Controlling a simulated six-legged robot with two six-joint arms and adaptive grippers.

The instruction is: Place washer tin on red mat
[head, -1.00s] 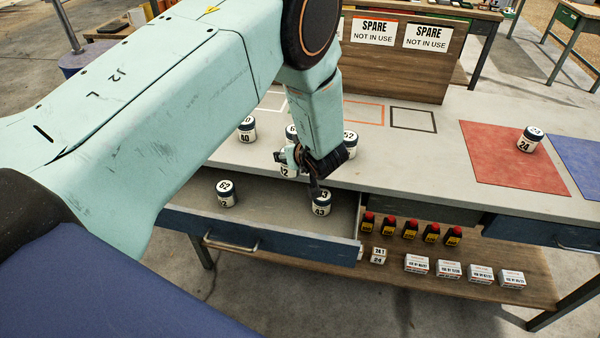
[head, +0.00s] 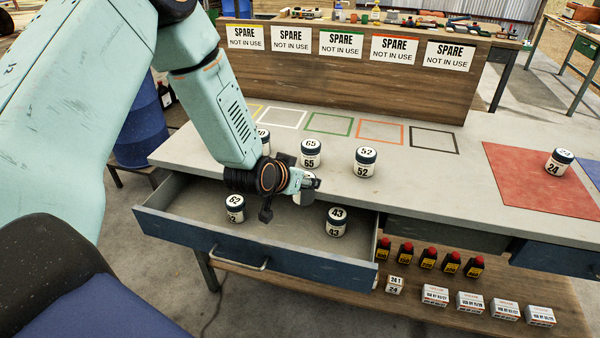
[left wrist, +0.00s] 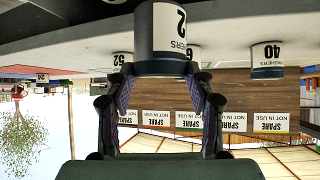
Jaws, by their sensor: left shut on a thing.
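My left gripper (head: 304,186) is shut on a white tin with a dark lid (head: 308,197), above the front of the bench and the open drawer. The red mat (head: 530,185) lies on the bench at the right. A tin marked 24 (head: 558,162) stands upright on the mat's right part. My right gripper is not in view.
Tins marked 65 (head: 311,153) and 52 (head: 366,162) stand on the bench. Tins marked 62 (head: 235,208) and 43 (head: 336,222) stand in the open drawer (head: 190,235). Coloured outlines lie behind. The mat's left and front parts are clear.

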